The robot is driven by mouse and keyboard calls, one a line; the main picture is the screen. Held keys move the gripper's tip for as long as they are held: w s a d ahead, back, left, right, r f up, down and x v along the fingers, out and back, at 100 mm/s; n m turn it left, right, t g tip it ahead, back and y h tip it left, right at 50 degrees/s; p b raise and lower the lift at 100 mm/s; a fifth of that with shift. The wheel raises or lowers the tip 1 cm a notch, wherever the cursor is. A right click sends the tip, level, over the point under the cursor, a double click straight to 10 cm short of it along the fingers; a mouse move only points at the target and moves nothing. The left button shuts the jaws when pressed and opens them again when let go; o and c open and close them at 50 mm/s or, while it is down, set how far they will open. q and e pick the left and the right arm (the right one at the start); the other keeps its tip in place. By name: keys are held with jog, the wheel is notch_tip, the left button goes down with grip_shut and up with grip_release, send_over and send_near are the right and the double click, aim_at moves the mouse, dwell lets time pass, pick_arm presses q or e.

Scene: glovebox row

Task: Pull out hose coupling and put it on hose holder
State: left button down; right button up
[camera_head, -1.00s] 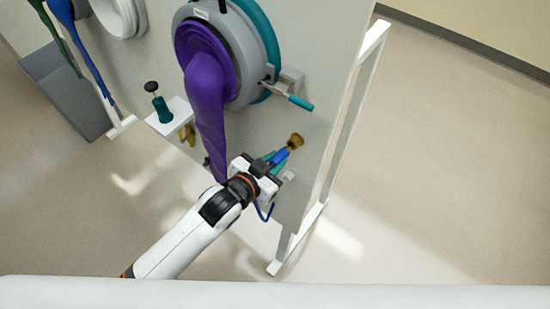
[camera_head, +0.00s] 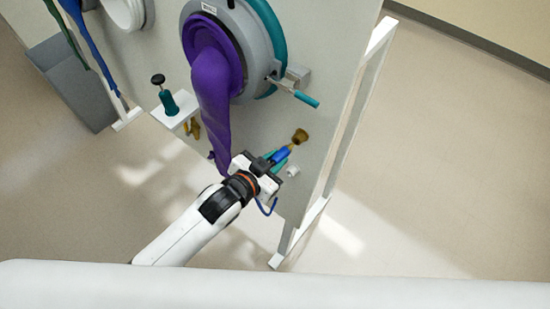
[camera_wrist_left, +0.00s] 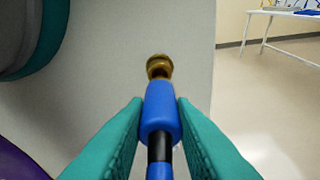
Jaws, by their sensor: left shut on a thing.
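The hose coupling (camera_head: 281,154) is a blue sleeve with a brass tip and a black rear part, also seen in the left wrist view (camera_wrist_left: 159,112). My left gripper (camera_head: 273,160) has teal fingers (camera_wrist_left: 159,125) on both sides of the coupling and is shut on it. The tip points at a round brass fitting (camera_head: 300,136) on the grey panel, also in the wrist view (camera_wrist_left: 158,66). I cannot tell whether the tip is still inside the fitting. A blue hose (camera_head: 266,208) hangs behind the gripper. I cannot surely identify the hose holder. My right gripper is not in view.
A small white fitting (camera_head: 292,171) is on the panel (camera_head: 328,75) beside the coupling. A purple glove (camera_head: 211,95) hangs close left of my gripper. A teal-handled lever (camera_head: 306,99) sticks out above. A white shelf (camera_head: 175,112) holds a teal bottle (camera_head: 167,100).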

pick_arm(q)
jog(key=shift+s+a, duration=0.1)
jog(key=shift+s+a+r+p, duration=0.2)
jog(key=shift+s+a+p, duration=0.45)
jog(key=shift+s, duration=0.35)
jog(key=shift+s+a+r+p, duration=0.15)
jog(key=shift+s+a+p, duration=0.25)
jog(key=shift+s+a, duration=0.45)
jog(key=shift+d, duration=0.15)
jog(key=shift+f, duration=0.1)
notch_tip(320, 180, down, 15)
jog(key=s+a+b, duration=0.1)
jog(key=s+b, duration=0.1)
jog(key=b, duration=0.6)
jog(key=shift+a, duration=0.3)
jog(key=shift+s, duration=0.1)
jog(key=shift+w+d+f+b, duration=0.15)
jog(key=shift+w+d, duration=0.7)
jog(key=shift+w, duration=0.35)
jog(key=shift+w+d+f+b, duration=0.1)
jog(key=shift+w+d+b, duration=0.05)
jog(key=shift+w+d, duration=0.85)
